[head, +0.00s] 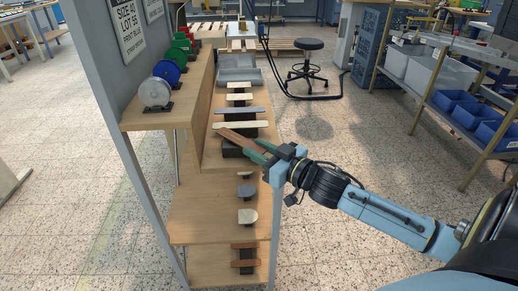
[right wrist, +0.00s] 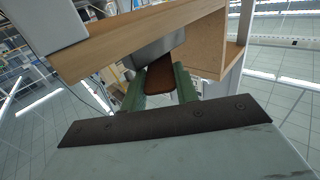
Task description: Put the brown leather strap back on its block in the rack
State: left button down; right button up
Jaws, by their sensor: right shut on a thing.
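My right gripper (head: 257,149) reaches in from the right over the front of the rack's upper shelf. Its green fingers are shut on the brown leather strap (head: 236,139), which points away from the gripper, up and left. In the right wrist view the strap (right wrist: 160,78) lies between the two green fingers, its far end against or just under a grey thing. A dark block (head: 231,151) sits on the shelf just below and left of the strap, with no strap seen on it. I cannot tell whether the held strap touches it. My left gripper is out of view.
The wooden rack (head: 203,210) has several straps on blocks, including a cream strap (head: 241,124) just behind and a grey strap (head: 239,110). Foil rolls, such as a silver one (head: 155,92), stand on the left ledge. An orange-brown strap (head: 246,245) lies on the bottom shelf.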

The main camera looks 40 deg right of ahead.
jog(key=shift+s+f, duration=0.1)
jog(key=shift+f, duration=0.45)
jog(key=o, duration=0.7)
jog(key=shift+c, duration=0.2)
jog(key=shift+o, duration=1.4)
jog(key=shift+a+f, duration=0.1)
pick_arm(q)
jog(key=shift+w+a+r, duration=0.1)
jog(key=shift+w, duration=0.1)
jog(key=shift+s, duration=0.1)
pick_arm(e)
jog(key=shift+r, duration=0.3)
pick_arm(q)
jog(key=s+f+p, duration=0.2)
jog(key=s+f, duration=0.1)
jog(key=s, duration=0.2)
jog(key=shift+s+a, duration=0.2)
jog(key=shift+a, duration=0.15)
pick_arm(e)
jog(key=r+v, duration=0.1)
jog(key=v, duration=1.1)
